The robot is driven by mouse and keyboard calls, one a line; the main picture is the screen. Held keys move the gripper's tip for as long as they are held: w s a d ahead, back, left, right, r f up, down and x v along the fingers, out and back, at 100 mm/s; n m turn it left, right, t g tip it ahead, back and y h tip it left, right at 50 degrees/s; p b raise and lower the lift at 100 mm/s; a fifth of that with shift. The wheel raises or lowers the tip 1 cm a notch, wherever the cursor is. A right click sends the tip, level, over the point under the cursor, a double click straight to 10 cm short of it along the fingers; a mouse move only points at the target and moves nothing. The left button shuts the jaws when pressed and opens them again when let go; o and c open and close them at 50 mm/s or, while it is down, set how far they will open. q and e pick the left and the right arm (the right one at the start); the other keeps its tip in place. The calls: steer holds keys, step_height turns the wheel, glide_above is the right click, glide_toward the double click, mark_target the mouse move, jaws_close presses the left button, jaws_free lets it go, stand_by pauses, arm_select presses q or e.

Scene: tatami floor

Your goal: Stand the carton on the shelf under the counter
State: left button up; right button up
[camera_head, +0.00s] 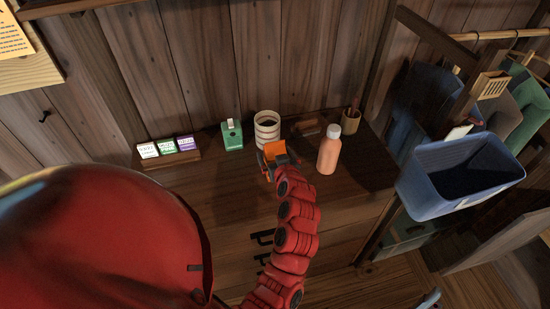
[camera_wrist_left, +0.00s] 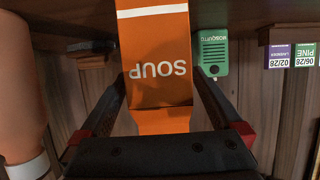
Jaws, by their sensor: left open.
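The carton is orange with a white band and the word SOUP (camera_wrist_left: 160,62). In the head view the carton (camera_head: 277,149) is on the counter (camera_head: 215,190), in front of the striped cup. My left gripper (camera_head: 270,160) is at the carton. In the left wrist view the open fingers of my left gripper (camera_wrist_left: 160,85) lie on either side of the carton; I cannot tell whether they touch it. The shelf under the counter is not clearly visible. My right gripper is not in view.
An orange bottle (camera_head: 329,152) with a white cap stands close right of the carton. A striped cup (camera_head: 267,122) is behind it, a green box (camera_head: 232,135) to the left. Several small labelled boxes (camera_head: 168,146) sit farther left. A blue bin (camera_head: 460,168) is at right.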

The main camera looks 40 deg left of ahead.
arm_select(q)
jaws_close()
stand_by(0.4)
